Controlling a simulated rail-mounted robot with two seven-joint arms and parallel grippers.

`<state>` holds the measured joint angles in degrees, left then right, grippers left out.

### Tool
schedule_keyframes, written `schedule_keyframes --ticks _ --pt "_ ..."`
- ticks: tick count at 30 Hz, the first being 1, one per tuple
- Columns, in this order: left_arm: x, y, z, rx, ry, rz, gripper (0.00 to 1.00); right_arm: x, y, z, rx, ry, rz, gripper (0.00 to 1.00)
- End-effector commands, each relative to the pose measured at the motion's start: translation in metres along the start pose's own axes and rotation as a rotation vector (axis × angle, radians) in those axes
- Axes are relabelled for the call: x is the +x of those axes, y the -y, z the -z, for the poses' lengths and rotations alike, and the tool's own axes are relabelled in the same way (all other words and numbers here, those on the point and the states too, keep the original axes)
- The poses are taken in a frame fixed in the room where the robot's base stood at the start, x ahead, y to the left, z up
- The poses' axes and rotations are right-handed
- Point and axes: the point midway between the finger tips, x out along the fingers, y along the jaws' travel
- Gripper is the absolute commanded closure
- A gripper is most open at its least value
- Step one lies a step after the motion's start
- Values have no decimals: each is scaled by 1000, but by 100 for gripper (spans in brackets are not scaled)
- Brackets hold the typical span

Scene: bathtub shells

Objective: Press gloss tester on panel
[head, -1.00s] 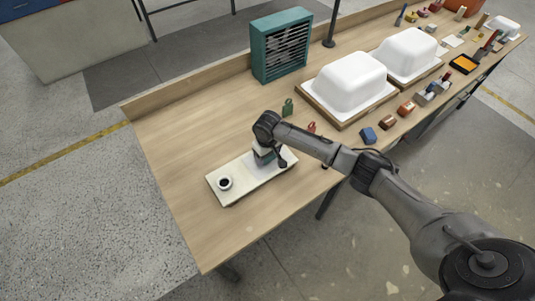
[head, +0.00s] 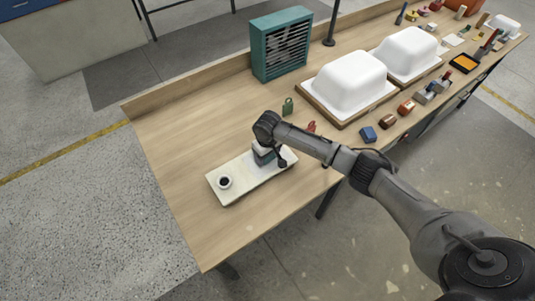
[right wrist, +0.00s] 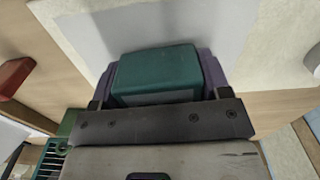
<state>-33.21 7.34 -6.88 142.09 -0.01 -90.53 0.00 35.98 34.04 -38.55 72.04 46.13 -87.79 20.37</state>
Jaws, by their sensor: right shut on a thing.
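A long pale panel (head: 240,181) lies flat near the left end of the workbench. My right gripper (head: 263,157) is above the panel's far right part, pointing down. It is shut on a grey and dark green block, which looks like the gloss tester (head: 267,160). In the right wrist view the tester's green top (right wrist: 158,72) sits between the fingers, with the pale panel surface (right wrist: 180,22) beyond it. The tester is at or very close to the panel; I cannot tell whether it touches. Its underside is hidden. My left gripper is not in view.
A small white round piece with a dark centre (head: 224,183) sits on the panel's left end. White tub shells (head: 347,80) stand on boards behind. A teal slatted box (head: 281,45), a green tag (head: 288,107) and a blue block (head: 368,134) are on the bench.

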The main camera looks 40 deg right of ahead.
Motion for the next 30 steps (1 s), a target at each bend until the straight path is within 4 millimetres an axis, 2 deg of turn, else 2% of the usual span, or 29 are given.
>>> schedule_keyframes --ticks 30 --pt "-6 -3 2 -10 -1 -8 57 1 0 0 0 1 0 49"
